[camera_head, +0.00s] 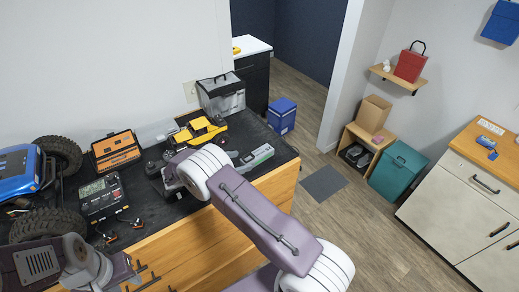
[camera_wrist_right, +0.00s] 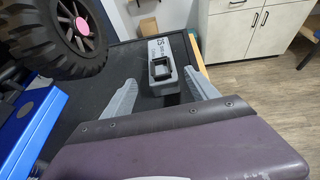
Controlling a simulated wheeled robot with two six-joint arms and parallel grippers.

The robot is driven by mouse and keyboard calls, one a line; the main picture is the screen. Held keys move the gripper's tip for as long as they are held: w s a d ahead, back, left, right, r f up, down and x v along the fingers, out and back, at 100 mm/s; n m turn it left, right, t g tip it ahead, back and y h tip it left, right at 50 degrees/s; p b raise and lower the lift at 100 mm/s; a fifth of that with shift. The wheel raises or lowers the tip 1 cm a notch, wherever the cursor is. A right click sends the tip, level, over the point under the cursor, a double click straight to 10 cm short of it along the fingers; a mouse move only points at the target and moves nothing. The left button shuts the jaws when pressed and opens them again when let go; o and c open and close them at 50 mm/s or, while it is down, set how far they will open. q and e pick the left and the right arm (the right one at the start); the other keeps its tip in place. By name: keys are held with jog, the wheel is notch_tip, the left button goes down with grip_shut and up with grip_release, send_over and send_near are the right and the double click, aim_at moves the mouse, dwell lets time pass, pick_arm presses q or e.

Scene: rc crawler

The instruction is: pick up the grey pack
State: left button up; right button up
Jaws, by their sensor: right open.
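The grey pack (camera_head: 255,156) lies on the black bench top near its right end in the head view. The two pale fingers are apart, one on each side of that near end, with nothing clearly gripped. In the head view my right forearm hides most of this gripper. My left arm enters at the lower left; its jaws cannot be made out.
A yellow model truck (camera_head: 200,131) and a clear toolbox (camera_head: 221,95) stand behind the pack. A charger (camera_head: 102,196), an orange case (camera_head: 116,151) and a blue crawler (camera_head: 18,172) are left. A knobbly tyre (camera_wrist_right: 75,35) shows at left in the wrist view.

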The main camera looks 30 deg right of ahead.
aim_at(250, 158)
jog(key=shift+s+r+p, duration=0.25)
jog(key=shift+s+p, duration=0.15)
jog(key=shift+s, duration=0.05)
jog(key=p+x, duration=0.1)
jog(key=x, duration=0.1)
jog(key=p+x, duration=0.1)
jog(key=x, duration=0.1)
jog(key=p+x, duration=0.1)
jog(key=x, duration=0.1)
jog(key=shift+w+d, duration=0.2)
jog(key=shift+w, duration=0.1)
jog(key=shift+d+f, duration=0.15)
jog(key=shift+d, duration=0.2)
jog(key=shift+f, duration=0.1)
jog(key=c, duration=1.2)
pick_arm(q)
jog(key=r, duration=0.4)
jog(key=shift+s+a+r, duration=0.1)
jog(key=shift+s+a, duration=0.15)
jog(key=shift+s, duration=0.1)
pick_arm(e)
grip_shut()
